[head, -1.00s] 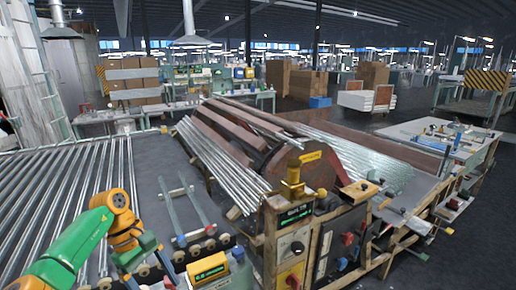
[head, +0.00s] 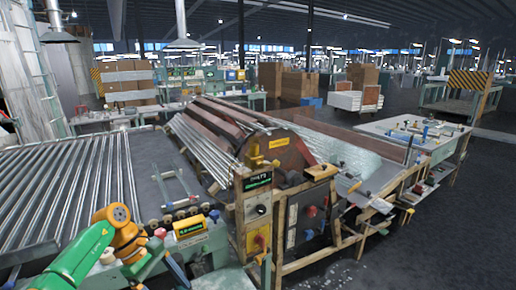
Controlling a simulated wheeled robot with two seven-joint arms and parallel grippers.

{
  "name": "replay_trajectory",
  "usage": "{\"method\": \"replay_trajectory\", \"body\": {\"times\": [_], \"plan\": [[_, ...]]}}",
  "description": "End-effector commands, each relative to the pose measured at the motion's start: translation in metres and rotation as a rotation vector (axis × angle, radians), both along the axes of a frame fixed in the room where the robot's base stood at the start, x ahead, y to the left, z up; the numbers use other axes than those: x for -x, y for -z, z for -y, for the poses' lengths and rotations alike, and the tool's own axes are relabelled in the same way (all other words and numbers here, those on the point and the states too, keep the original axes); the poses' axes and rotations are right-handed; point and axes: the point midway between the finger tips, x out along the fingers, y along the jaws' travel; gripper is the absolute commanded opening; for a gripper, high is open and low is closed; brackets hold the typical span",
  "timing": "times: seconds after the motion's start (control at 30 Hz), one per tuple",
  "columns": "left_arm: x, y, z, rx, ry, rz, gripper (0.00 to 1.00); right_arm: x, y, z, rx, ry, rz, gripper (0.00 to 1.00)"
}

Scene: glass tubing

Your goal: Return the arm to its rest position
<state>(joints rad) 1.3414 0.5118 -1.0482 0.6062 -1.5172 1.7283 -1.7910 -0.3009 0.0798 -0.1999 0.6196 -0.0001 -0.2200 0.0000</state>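A green and yellow-orange arm (head: 85,250) comes in at the lower left of the head view. Its orange joint (head: 118,226) is beside the front edge of the tube rack. No gripper fingers can be made out at its end, which is small and near the bottom edge. No right arm or right gripper shows. I see nothing held.
Glass tubes lie in rows on a rack (head: 70,185) at left. A machine with a drum (head: 275,150) and more tubes stands in the middle, with a control box (head: 310,215) at its front. A workbench (head: 420,135) stands at right. Dark floor (head: 460,240) is clear at lower right.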

Motion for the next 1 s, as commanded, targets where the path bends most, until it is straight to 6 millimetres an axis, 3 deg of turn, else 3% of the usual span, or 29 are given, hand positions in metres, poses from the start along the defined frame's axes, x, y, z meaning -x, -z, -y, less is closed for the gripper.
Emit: {"method": "replay_trajectory", "body": {"times": [0.27, 0.4, 0.5, 0.57, 0.63, 0.67, 0.77, 0.8, 0.87, 0.9, 1.0], "plan": [[-0.010, 0.035, 0.063, 0.262, -0.275, -0.097, 0.79, -0.002, 0.000, -0.001, -0.001, 0.000, 0.005, 0.50], [-0.021, 0.061, 0.110, 0.524, -0.629, -0.283, 0.79, -0.002, 0.000, -0.001, -0.001, 0.000, 0.004, 0.50], [-0.031, 0.086, 0.128, 0.733, -0.996, -0.511, 0.79, -0.002, 0.000, -0.001, -0.001, 0.000, 0.004, 0.50], [-0.035, 0.111, 0.127, 0.863, -1.285, -0.706, 0.79, -0.002, 0.000, -0.001, -0.001, 0.000, 0.003, 0.50], [-0.029, 0.161, 0.107, 1.009, -1.721, -0.998, 0.79, -0.002, 0.000, -0.001, -0.001, 0.000, 0.003, 0.50], [-0.021, 0.186, 0.095, 1.057, -1.906, -1.118, 0.79, -0.002, 0.000, -0.001, -0.001, 0.000, 0.003, 0.50], [0.031, 0.266, 0.054, 1.159, -2.475, -1.446, 0.79, -0.001, 0.000, 0.000, 0.000, 0.000, 0.002, 0.50], [0.060, 0.294, 0.040, -1.056, 2.404, 1.386, 0.79, -0.001, 0.000, 0.000, 0.000, 0.000, 0.002, 0.50], [0.110, 0.332, 0.023, -0.879, 2.195, 1.223, 0.79, -0.001, 0.000, 0.000, 0.000, 0.000, 0.002, 0.50], [0.145, 0.352, 0.014, -0.780, 2.067, 1.115, 0.79, -0.001, 0.000, 0.000, 0.000, 0.000, 0.002, 0.50], [0.233, 0.388, 0.001, -0.585, 1.788, 0.869, 0.79, -0.001, 0.000, 0.000, 0.000, 0.000, 0.001, 0.50]]}}
